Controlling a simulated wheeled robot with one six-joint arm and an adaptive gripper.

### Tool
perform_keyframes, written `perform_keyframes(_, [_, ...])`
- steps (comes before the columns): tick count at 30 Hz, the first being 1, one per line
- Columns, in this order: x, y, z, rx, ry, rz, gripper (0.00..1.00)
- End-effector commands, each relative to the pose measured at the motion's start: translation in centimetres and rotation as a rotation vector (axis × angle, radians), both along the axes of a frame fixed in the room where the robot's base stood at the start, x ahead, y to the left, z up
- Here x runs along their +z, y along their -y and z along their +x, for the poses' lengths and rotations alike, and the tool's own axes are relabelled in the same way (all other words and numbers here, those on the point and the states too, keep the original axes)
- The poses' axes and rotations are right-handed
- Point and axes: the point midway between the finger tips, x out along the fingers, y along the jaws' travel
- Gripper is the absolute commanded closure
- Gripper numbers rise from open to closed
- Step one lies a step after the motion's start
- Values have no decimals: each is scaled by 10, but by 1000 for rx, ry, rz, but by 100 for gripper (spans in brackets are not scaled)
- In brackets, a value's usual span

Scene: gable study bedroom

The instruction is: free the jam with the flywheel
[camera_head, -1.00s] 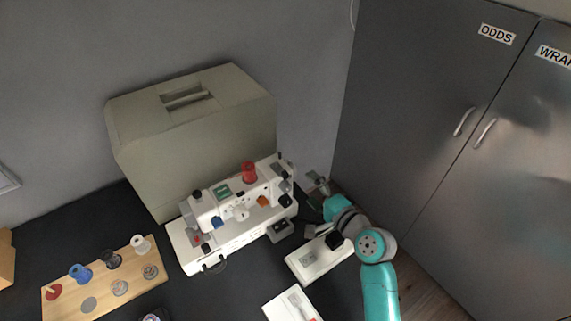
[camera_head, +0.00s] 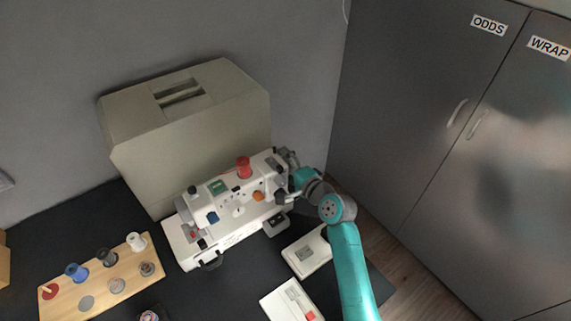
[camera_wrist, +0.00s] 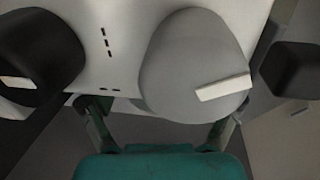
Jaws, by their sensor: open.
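The white sewing machine (camera_head: 237,213) stands on the dark tabletop, with a red spool (camera_head: 243,167) on top. My gripper (camera_head: 284,178) is at its right end, its fingers partly hidden by the arm. In the wrist view, a rounded grey part with a pale bar, seemingly the flywheel (camera_wrist: 185,60), stands against the white housing. My gripper (camera_wrist: 168,66) is open, with one dark fingertip to the left of the flywheel and one to the right. A gap shows on the right; contact on the left cannot be told. The jam itself cannot be made out.
A grey-green case (camera_head: 190,125) stands close behind the machine. A wooden spool rack (camera_head: 75,290) is at the left. A white pedal-like box (camera_head: 308,252) and another white box with a red part (camera_head: 284,301) lie in front. Grey cabinets (camera_head: 410,110) bound the right.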

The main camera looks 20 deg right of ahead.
Motion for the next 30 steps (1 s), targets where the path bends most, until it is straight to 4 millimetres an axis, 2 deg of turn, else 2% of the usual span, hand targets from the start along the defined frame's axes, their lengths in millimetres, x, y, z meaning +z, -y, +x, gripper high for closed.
perform_keyframes(2, [0, 0, 0, 0, 0, 0, 10])
perform_keyframes(3, [0, 0, 0, 0, 0, 0, 15])
perform_keyframes(9, [0, 0, 0, 0, 0, 0, 65])
perform_keyframes(10, [0, 0, 0, 0, 0, 0, 70])
perform_keyframes(30, [1, -1, 0, 3, 132, 43, 70])
